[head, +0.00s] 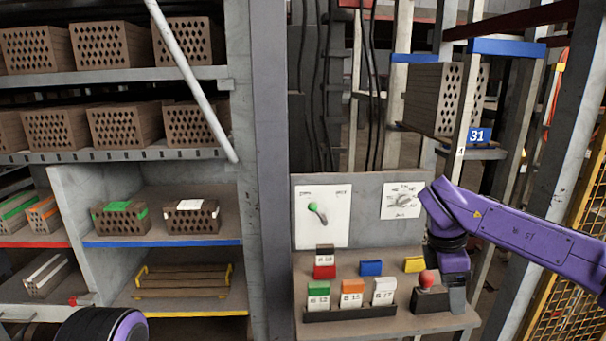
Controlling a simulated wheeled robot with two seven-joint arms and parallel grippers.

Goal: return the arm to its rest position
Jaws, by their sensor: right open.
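My right arm, purple and black, reaches in from the right and bends down over the right end of the control desk (400,330). Its gripper (456,297) points down there and is open. It is close to the red-knobbed stick (427,281) on its dark base, on the stick's right; I cannot tell if they touch. Nothing shows held in it. A rounded black and purple part of my left arm shows at the bottom left edge; the left gripper is out of the picture.
Shelves with hollow bricks (126,127) fill the left. A post (553,190) and yellow mesh (567,262) stand right.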

